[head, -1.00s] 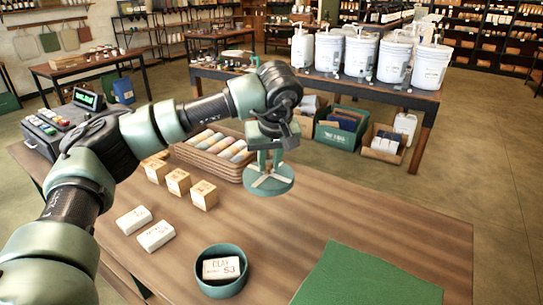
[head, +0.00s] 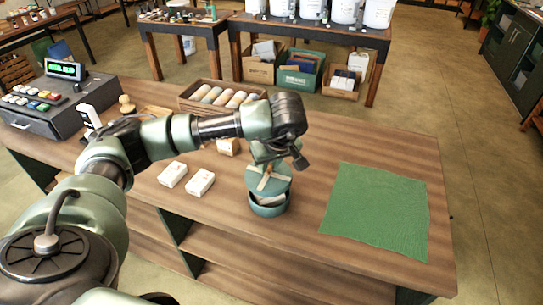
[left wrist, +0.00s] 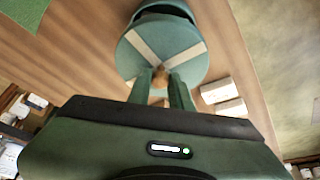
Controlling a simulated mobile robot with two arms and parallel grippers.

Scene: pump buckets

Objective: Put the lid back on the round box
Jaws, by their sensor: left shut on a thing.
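My left gripper (head: 267,164) is shut on the knob of the round green lid (head: 281,186), which has pale crossed bands. The lid hangs over the rear part of the box, with a gap at the front. In the left wrist view, the gripper fingers (left wrist: 161,80) pinch the small brown knob in the middle of the lid (left wrist: 155,42). Part of the box (left wrist: 163,9) shows beyond the lid. My right gripper is not in view.
Two white boxes (head: 186,179) lie left of the round box. A green cloth (head: 377,210) lies to the right. A tray of rolls (head: 220,97) and a cash register (head: 50,105) stand farther back. Bare table separates the round box and cloth.

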